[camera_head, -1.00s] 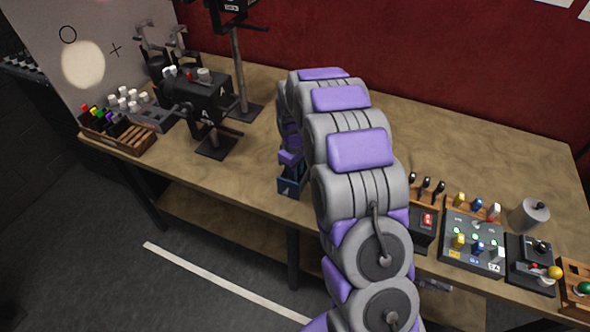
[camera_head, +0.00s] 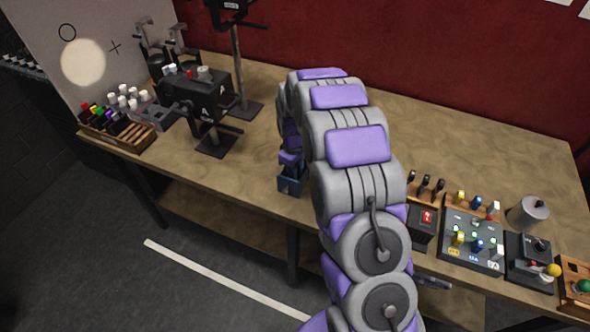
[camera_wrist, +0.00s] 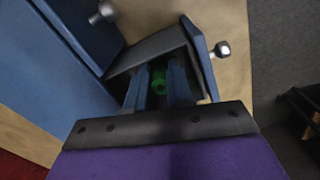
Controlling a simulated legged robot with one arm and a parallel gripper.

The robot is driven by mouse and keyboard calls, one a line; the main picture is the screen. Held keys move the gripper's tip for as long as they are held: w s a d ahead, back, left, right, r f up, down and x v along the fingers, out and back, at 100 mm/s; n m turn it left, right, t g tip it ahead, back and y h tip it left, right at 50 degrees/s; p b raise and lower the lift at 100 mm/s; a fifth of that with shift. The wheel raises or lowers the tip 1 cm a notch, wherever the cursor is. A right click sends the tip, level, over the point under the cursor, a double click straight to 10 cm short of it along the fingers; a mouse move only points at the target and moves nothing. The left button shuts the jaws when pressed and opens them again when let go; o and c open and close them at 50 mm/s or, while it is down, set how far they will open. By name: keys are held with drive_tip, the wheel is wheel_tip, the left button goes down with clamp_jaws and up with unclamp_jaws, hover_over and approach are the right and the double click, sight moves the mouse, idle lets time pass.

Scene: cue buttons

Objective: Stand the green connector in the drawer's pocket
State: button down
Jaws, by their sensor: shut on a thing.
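In the wrist view, my gripper (camera_wrist: 159,88) is shut on the green connector (camera_wrist: 159,82), which shows as a small green round shape between the two fingers. The fingers point down into the open drawer (camera_wrist: 201,57). Its front panel with a silver knob stands to the right of the fingers. I cannot tell whether the connector touches the pocket, which is hidden behind the fingers. In the head view, the blue drawer unit (camera_head: 290,183) stands at the table's front edge, partly hidden by my arm. My gripper is mostly hidden there.
A second silver knob (camera_wrist: 104,11) is on the blue cabinet (camera_wrist: 60,75) in the wrist view. In the head view, a wooden rack (camera_head: 125,137) with coloured connectors is at left, beside stage lights (camera_head: 205,98). A control panel (camera_head: 470,240) is at right.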

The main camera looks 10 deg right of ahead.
drive_tip(key=c, duration=0.8)
unclamp_jaws()
drive_tip(key=shift+r, duration=0.1)
drive_tip(key=shift+r+p, duration=1.3)
drive_tip(key=shift+r, duration=2.1)
